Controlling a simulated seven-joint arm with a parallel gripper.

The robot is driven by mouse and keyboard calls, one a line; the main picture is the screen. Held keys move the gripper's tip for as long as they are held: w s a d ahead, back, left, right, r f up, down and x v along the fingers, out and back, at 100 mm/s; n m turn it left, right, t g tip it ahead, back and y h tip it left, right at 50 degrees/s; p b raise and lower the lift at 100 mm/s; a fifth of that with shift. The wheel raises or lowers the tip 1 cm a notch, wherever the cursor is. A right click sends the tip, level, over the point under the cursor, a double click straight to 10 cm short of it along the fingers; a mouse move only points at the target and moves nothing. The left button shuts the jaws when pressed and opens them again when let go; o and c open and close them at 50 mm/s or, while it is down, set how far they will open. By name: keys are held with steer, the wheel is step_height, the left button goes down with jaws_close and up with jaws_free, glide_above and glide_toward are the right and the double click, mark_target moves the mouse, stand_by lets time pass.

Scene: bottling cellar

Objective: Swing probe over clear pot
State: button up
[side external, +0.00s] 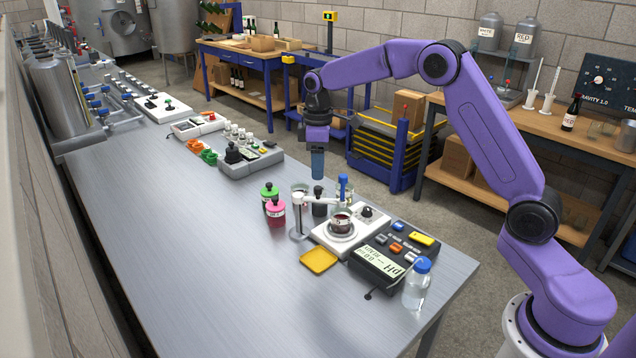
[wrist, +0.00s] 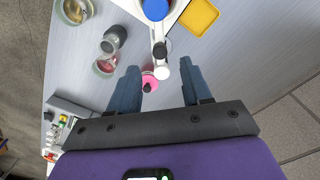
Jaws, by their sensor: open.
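The probe (side external: 343,188), blue at its top, hangs from a white swing arm (side external: 325,200) on a thin stand. It appears above a pot of dark red liquid (side external: 341,223) on a white stirrer plate (side external: 372,213). Its blue cap (wrist: 155,9) also shows in the wrist view. Two glass pots stand behind the stand; in the wrist view one (wrist: 75,11) looks pale yellowish inside, the other (wrist: 105,66) reddish. I cannot tell which is the clear pot. My gripper (side external: 317,178) is open and empty, pointing down above the stand; the swing arm's end shows between its fingertips (wrist: 160,66).
A black-topped bottle (side external: 319,201) stands between the glass pots. Green (side external: 269,196) and pink (side external: 276,213) bottles stand left of the stand. A yellow tray (side external: 319,260), pH meter (side external: 393,257) and blue-capped bottle (side external: 417,285) are in front.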

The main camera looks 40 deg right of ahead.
mark_target(318, 187)
step_height(318, 187, down, 6)
steer(key=shift+r, duration=0.15)
stand_by(0.3)
jaws_close()
